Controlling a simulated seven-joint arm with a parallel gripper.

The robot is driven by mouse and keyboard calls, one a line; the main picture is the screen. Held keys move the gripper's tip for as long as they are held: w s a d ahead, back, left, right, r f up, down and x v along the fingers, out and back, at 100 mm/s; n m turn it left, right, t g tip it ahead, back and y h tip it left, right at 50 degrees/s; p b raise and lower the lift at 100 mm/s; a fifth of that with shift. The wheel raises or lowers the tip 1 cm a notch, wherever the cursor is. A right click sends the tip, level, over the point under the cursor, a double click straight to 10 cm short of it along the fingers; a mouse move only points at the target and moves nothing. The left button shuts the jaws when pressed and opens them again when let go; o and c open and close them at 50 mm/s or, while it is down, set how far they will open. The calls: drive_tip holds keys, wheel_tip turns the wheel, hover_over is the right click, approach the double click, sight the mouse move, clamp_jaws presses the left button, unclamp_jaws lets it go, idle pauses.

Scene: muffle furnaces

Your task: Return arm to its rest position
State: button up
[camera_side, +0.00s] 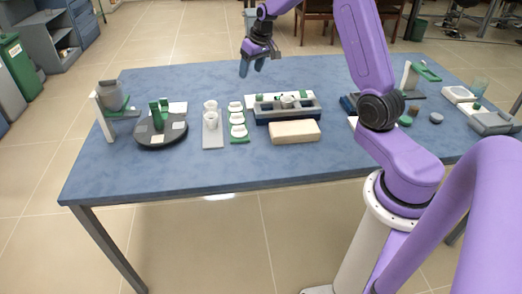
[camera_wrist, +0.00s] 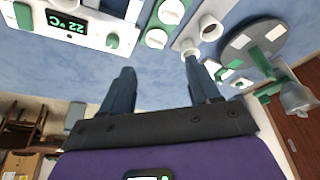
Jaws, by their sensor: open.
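My gripper (camera_side: 252,68) hangs above the far edge of the blue table (camera_side: 330,160), behind the grey and green device in the middle. Its two dark blue fingers point down and stand apart, with nothing between them. In the wrist view my gripper (camera_wrist: 160,90) shows its fingers spread over bare blue tabletop. My purple arm reaches in from the right, raised clear of the table.
A device (camera_side: 290,106) with a display reading 22 °C in the wrist view stands mid-table. Left of it are a green-and-white strip (camera_side: 238,122), white cups (camera_side: 211,110) and a dark round turntable (camera_side: 160,138). A beige block (camera_side: 294,132) lies in front. Several small items stand at right.

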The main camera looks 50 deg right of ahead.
drive_tip(key=s+a+r+n+g+y, duration=0.1)
drive_tip(key=s+a+r+n, duration=0.15)
drive_tip(key=s+a, duration=0.65)
drive_tip(key=s+a+r+n+g+y, duration=0.1)
drive_tip(key=s+a+n, duration=0.35)
drive_tip(key=a, duration=0.85)
drive_tip(key=s+a+n+g+h, duration=0.1)
drive_tip(key=s+n, duration=0.6)
drive_tip(key=s, duration=1.9)
drive_tip(key=shift+a+f+g, duration=0.15)
drive_tip(key=shift+a+g, duration=0.25)
drive_tip(key=shift+a, duration=0.3)
